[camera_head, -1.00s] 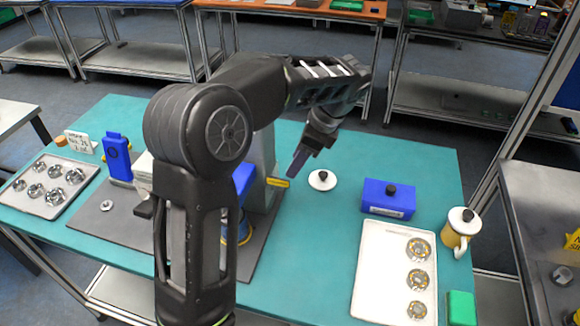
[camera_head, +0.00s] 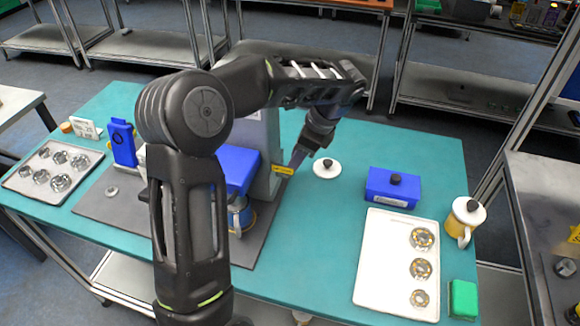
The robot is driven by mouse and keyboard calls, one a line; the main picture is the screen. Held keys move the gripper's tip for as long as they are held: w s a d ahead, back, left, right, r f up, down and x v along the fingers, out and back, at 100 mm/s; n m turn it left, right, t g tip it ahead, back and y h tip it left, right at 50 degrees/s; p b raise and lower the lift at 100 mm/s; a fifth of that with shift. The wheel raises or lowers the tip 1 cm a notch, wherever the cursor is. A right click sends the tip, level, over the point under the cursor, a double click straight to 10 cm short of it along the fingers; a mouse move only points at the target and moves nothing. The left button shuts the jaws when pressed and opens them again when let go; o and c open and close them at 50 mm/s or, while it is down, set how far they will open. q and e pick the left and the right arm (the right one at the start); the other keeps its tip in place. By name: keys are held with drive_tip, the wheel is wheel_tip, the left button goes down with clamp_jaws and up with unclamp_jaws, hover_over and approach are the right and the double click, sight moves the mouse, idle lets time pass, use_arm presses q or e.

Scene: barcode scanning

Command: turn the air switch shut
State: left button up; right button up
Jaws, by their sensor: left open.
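The air switch seems to be the yellow lever (camera_head: 283,170) on the right side of the grey press-like machine (camera_head: 263,150). My left gripper (camera_head: 297,160) comes down from above at the lever's right end. Its fingertips are very close to the lever; I cannot tell if they touch it. The gripper is open, with no object seen in it. My left arm hides part of the machine. The machine has a blue block (camera_head: 238,170) at its front, above a blue and silver part. My right gripper does not show.
A white lid with a black knob (camera_head: 326,168) lies just right of the gripper. Farther right are a blue box (camera_head: 392,188), a white tray with round parts (camera_head: 385,262), a mug-like container (camera_head: 463,222) and a green block (camera_head: 462,298). Another parts tray (camera_head: 22,180) lies left.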

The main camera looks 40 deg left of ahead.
use_arm(q)
drive_tip(key=shift+p+x, duration=0.3)
drive_tip(key=shift+x, duration=1.55)
drive_tip(key=shift+c, duration=0.3)
clamp_jaws()
drive_tip(key=shift+w, duration=0.1)
